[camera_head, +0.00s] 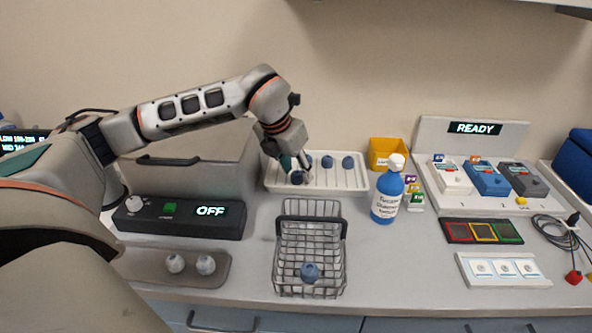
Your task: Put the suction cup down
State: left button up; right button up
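My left gripper (296,168) reaches down over the white ribbed tray (352,184) at the back of the counter. Its fingers are at a dark blue suction cup (297,178) and appear closed on it, at the tray's left part. Whether this cup touches the tray is hard to tell. My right gripper is not in view.
A blue bottle (386,193) stands right of the white tray, before a yellow bin (382,150). A grey machine with an OFF display (211,211) is at left. A READY panel (474,128) and cables (565,236) are at right.

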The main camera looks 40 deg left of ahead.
pick_arm(q)
jog(key=p+v, duration=0.2)
jog(key=v, duration=1)
